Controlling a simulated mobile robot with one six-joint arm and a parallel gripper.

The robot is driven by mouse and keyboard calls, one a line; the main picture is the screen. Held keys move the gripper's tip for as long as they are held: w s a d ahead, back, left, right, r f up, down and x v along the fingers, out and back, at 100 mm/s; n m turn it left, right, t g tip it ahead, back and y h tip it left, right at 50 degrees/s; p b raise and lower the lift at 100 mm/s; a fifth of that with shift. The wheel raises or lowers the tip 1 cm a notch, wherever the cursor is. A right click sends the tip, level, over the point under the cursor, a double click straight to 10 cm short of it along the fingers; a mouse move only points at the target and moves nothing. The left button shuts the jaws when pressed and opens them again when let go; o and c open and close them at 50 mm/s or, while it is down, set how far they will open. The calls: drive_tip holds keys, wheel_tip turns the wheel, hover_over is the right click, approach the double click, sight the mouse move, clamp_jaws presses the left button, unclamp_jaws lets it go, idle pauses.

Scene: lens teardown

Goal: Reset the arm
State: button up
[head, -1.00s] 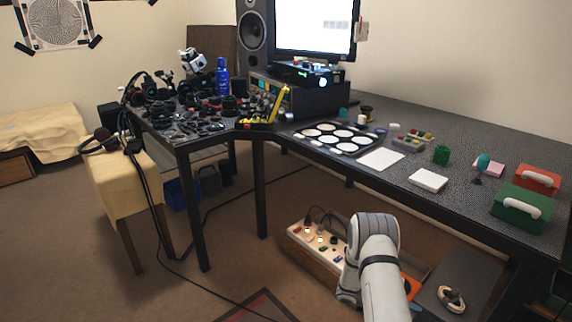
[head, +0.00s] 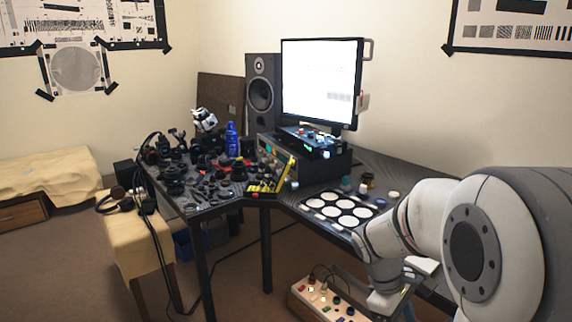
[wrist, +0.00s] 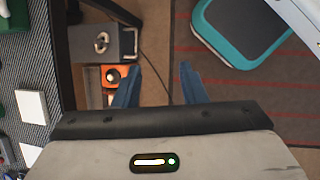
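My gripper (wrist: 158,82) shows in the wrist view with its two blue fingers spread apart and nothing between them. It points down over the floor beside the desk. In the head view my white arm fills the right side and bends down in front of the desk (head: 213,213). The gripper's fingers cannot be made out there.
The desk carries a black tray with white discs (head: 318,198), a monitor (head: 320,82), a speaker (head: 262,95) and cluttered lens parts. The wrist view shows a teal-edged grey object (wrist: 243,30) and a grey drawer unit (wrist: 98,42).

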drive_tip(key=s+a+r+m+t+y+p, duration=0.2)
drive_tip(key=s+a+r+m+p, duration=0.2)
drive_tip(key=r, duration=0.3)
drive_tip(key=s+a+r+m+t+y+p, duration=0.2)
drive_tip(key=s+a+r+m+p, duration=0.2)
drive_tip(key=r, duration=0.4)
drive_tip(key=shift+s+a+m+t, duration=0.3)
drive_tip(key=shift+s+a+m, duration=0.15)
drive_tip(key=shift+s, duration=0.55)
drive_tip(key=shift+a+r, duration=0.1)
